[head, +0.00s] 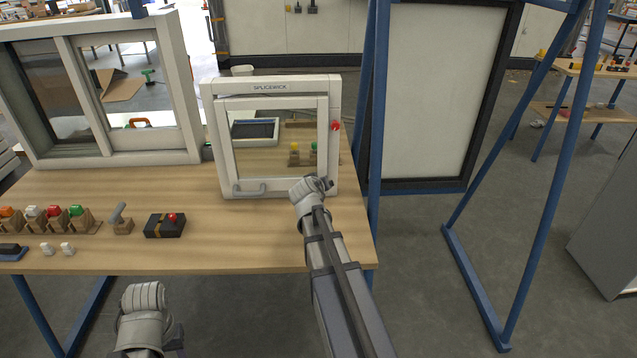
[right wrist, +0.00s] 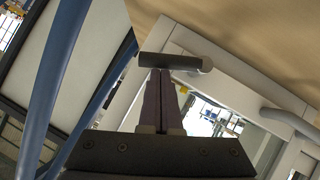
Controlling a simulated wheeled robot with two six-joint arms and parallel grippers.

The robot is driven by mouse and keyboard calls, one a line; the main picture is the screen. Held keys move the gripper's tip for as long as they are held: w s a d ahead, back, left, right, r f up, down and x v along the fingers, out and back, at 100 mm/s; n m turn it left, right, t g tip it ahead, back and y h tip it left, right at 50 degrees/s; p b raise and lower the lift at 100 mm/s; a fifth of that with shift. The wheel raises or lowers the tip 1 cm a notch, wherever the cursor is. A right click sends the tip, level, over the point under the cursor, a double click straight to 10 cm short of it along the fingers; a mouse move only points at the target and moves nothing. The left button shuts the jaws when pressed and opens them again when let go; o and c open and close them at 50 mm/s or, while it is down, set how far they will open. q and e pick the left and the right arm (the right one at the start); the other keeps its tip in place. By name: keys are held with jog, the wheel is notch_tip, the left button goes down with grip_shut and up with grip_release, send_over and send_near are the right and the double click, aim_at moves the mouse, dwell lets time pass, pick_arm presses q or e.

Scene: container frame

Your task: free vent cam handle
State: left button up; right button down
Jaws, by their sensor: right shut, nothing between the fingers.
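In the head view my right gripper (head: 326,184) is at the vent's lower right corner, mostly hiding that spot. My left gripper (head: 143,300) is low, in front of the table; its fingers are unclear.
A grey pull handle (head: 248,192) sits at the vent's lower left. A red knob (head: 336,126) is on its right side. A larger sliding window (head: 185,90) stands left. Switches and a black box (head: 165,228) lie on the table (head: 230,250). A blue post (head: 377,120) stands close right.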

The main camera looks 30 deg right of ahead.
jog(key=shift+s+d+f, duration=0.1)
jog(key=shift+d, duration=0.05)
dwell(0.3)
jog(key=w+r+p+v, duration=0.1)
jog(key=r+p+v, duration=0.1)
jog(key=p+v, duration=0.6)
jog(key=v, duration=0.4)
jog(key=shift+r+p, duration=0.4)
